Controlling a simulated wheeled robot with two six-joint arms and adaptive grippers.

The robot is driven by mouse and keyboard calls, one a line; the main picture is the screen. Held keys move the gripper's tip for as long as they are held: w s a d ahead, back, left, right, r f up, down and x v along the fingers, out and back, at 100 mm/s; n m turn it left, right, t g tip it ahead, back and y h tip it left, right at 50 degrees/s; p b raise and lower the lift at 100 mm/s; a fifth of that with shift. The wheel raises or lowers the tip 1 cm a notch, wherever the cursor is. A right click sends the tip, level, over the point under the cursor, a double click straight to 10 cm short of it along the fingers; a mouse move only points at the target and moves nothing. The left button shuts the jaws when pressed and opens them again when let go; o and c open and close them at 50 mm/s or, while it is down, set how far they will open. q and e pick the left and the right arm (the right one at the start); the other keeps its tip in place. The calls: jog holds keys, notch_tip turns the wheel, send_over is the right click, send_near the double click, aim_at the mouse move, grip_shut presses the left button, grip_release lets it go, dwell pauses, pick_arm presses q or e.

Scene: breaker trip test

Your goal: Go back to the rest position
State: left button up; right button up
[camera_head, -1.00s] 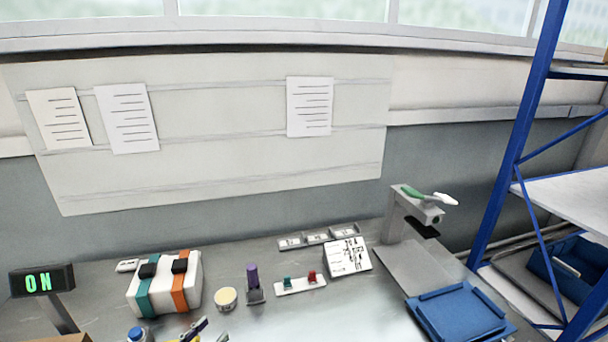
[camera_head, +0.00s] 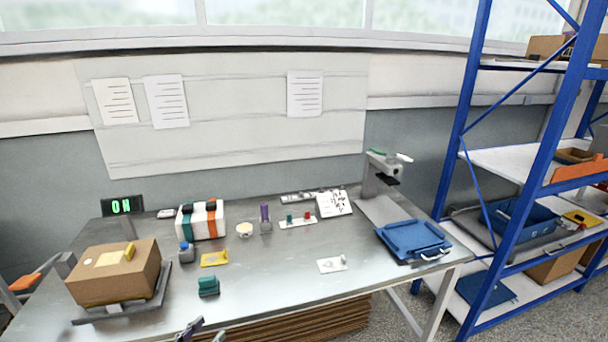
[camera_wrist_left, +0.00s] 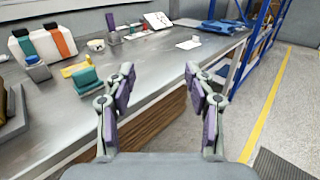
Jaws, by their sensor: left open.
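My left gripper (camera_wrist_left: 160,95) is open and empty in the left wrist view, with its two fingers spread wide in front of the table's front edge. In the head view only the tips of my left gripper (camera_head: 204,332) show at the bottom edge. The steel table (camera_head: 290,262) lies beyond it. A white breaker block with green and orange bands (camera_head: 201,221) stands at the back left; it also shows in the left wrist view (camera_wrist_left: 42,44). The ON display (camera_head: 122,205) is lit green behind it. My right gripper is not in view.
A cardboard box (camera_head: 115,275) sits on a scale at the left. A teal block (camera_head: 208,286) and a yellow piece (camera_head: 214,259) lie near the front. A blue tray (camera_head: 412,240) is at the right end. A blue shelf rack (camera_head: 520,215) stands beyond. Floor is clear before the table.

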pick_arm(q)
jog(key=s+a+f+m+g+y, duration=0.2)
jog(key=s+a+f+m, duration=0.15)
jog(key=f, duration=0.65)
jog(key=s+a+f+m+g+y, duration=0.2)
jog(key=s+f+m, duration=0.15)
jog(key=f, duration=0.65)
jog(key=s+a+f+m+g+y, duration=0.25)
jog(key=f+m, duration=0.25)
jog(key=f, duration=0.6)
jog(key=s+d+f+m+g+y, duration=0.1)
jog(key=s+f+m+g, duration=0.1)
jog(key=s+f+m, duration=0.4)
jog(key=s+d+f+m+g+y, duration=0.1)
jog(key=s+f+m+g, duration=0.2)
jog(key=s, duration=0.9)
jog(key=s+d+f+m+g+y, duration=0.1)
jog(key=s+f+m+g, duration=0.2)
jog(key=s+f+m, duration=0.6)
jog(key=shift+s+f+m, duration=0.3)
jog(key=shift+s+f, duration=0.3)
jog(key=shift+f, duration=0.1)
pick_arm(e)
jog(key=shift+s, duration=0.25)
